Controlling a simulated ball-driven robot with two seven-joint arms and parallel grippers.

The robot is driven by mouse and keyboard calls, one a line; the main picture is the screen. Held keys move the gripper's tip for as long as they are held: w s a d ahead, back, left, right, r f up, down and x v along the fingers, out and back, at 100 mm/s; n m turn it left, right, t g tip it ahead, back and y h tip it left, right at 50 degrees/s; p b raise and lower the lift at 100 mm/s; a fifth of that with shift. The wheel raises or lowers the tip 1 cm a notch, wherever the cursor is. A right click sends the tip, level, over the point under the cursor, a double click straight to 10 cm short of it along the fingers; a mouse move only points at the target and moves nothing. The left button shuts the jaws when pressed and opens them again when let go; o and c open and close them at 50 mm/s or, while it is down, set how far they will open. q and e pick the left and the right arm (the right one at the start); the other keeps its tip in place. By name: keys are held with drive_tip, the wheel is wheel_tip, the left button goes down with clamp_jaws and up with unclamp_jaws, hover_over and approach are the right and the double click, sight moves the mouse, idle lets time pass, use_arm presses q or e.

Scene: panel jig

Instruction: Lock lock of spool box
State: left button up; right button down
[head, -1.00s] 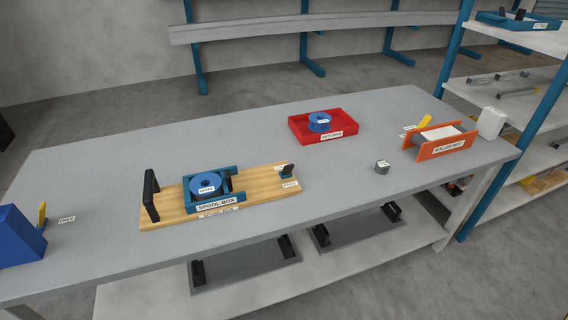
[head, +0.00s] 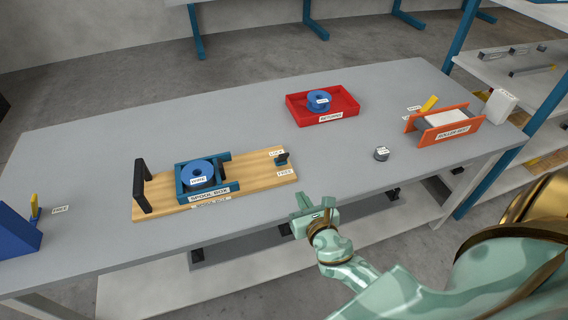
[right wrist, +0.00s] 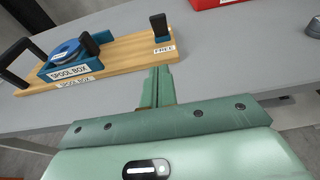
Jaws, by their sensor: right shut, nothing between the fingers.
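The spool box (head: 222,188) is a blue frame on a wooden board (head: 255,180), with a blue spool (head: 197,172) in it. The lock (head: 281,159) is a small dark upright piece near the board's right end, between a label at the back and the FREE label (head: 286,173) at the front. In the right wrist view the lock (right wrist: 160,27) stands behind the FREE label. My right gripper (head: 314,210) is shut and empty, in front of the board's right end and apart from the lock. Its closed fingers (right wrist: 160,72) point at the board's front edge. My left gripper is out of view.
A black upright handle (head: 141,187) stands at the board's left end. A red tray (head: 351,113) with a blue spool sits behind. An orange roller box (head: 446,138) and small grey cylinder (head: 381,154) are to the right. The grey table between is clear.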

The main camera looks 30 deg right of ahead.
drive_tip(key=shift+w+d+f, duration=0.15)
drive_tip(key=shift+w, duration=0.1)
drive_tip(key=b, duration=0.2)
approach(283, 159)
drive_tip(key=f, duration=0.1)
drive_tip(key=w+f, duration=0.1)
drive_tip(key=f, duration=0.1)
drive_tip(key=shift+w+d+r+p, duration=0.15)
drive_tip(key=shift+w+r, duration=0.2)
drive_tip(key=shift+w, duration=0.35)
drive_tip(key=shift+w+d+r+p, duration=0.2)
drive_tip(key=shift+w+r, duration=0.15)
drive_tip(key=shift+w, duration=0.35)
drive_tip(key=shift+w+d+r+p, duration=0.15)
drive_tip(key=shift+w+r, duration=0.2)
drive_tip(key=shift+w, duration=0.35)
